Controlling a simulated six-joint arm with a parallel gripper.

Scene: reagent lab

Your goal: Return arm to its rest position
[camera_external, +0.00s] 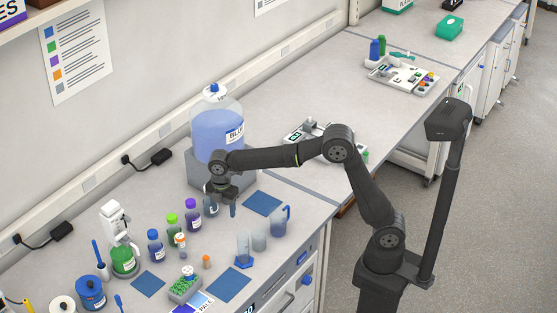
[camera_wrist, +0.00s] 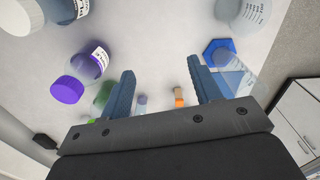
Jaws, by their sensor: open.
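My gripper (camera_external: 222,202) hangs from my outstretched arm above the near bench, by the large blue-filled carboy (camera_external: 218,130). In the wrist view my gripper (camera_wrist: 160,90) is open, with two blue fingers wide apart and bare bench between their tips. A grey-blue bottle (camera_external: 210,205) stands just left of the fingers in the external view. A graduated cylinder with a blue hexagonal base (camera_wrist: 222,52) shows by the right finger.
Several capped bottles, a green dispenser bottle (camera_external: 124,258), a green rack (camera_external: 185,288), a beaker (camera_external: 259,238) and a blue-handled jug (camera_external: 279,220) crowd the near bench. Blue mats (camera_external: 262,203) lie flat. The far bench (camera_external: 300,95) has much free room.

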